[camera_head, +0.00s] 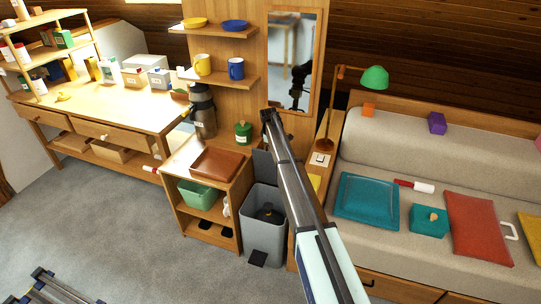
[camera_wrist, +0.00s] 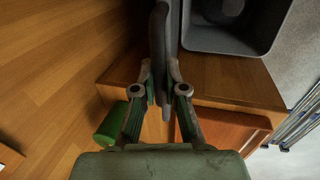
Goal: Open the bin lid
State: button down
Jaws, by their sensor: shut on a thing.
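The grey bin (camera_head: 265,236) stands on the floor between the small wooden cabinet and the sofa. Its mouth is uncovered, and a dark object (camera_head: 268,213) shows inside. The bin lid (camera_head: 263,166) stands roughly upright at the back of the bin. In the wrist view the lid (camera_wrist: 161,35) is seen nearly edge-on, with the open bin (camera_wrist: 228,48) to its right. My gripper (camera_wrist: 162,75) is shut on the lid's edge, one finger on each side. In the head view my arm covers part of the area and the fingers cannot be made out.
A wooden cabinet (camera_head: 190,222) with a brown tray (camera_head: 215,164) on top stands left of the bin. A green canister (camera_head: 243,132) stands behind the tray. The sofa (camera_head: 392,160) and a green lamp (camera_head: 375,78) are at right. Open floor lies in front.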

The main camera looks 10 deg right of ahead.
jog(key=shift+w+d, duration=0.35)
jog(key=shift+w, duration=0.3)
jog(key=c, duration=1.2)
grip_release()
jog(key=shift+r, duration=0.1)
jog(key=v, duration=1.2)
jog(key=shift+m, duration=0.3)
